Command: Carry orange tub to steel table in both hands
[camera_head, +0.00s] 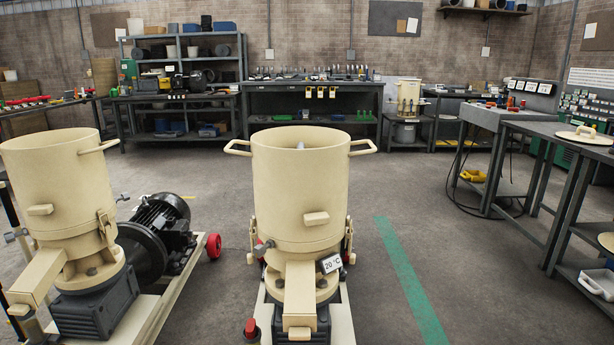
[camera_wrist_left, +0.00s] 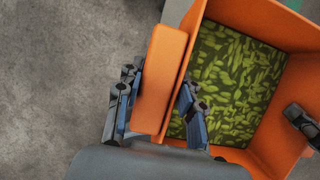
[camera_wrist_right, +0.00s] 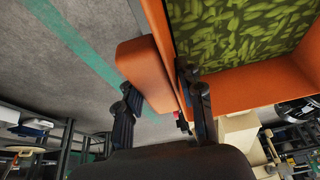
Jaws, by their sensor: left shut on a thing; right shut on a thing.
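The orange tub (camera_wrist_left: 200,30) is open at the top and holds green pellets or leafy pieces (camera_wrist_left: 235,80). My left gripper (camera_wrist_left: 157,88) is shut on the tub's orange side grip, one finger on each side. The tub also shows in the right wrist view (camera_wrist_right: 255,88), where my right gripper (camera_wrist_right: 157,88) is shut on the opposite grip. Neither the tub nor my grippers show in the head view. Grey-topped tables (camera_head: 505,117) stand at the right in the head view; I cannot tell which is the steel table.
A cream pellet mill (camera_head: 300,190) stands directly ahead, with a second mill (camera_head: 60,190) and black motor (camera_head: 155,230) at left. Workbenches (camera_head: 310,86) line the back wall. Cables (camera_head: 455,190) and a yellow item (camera_head: 473,176) lie by the right tables. Floor with a green stripe (camera_head: 410,280) is clear.

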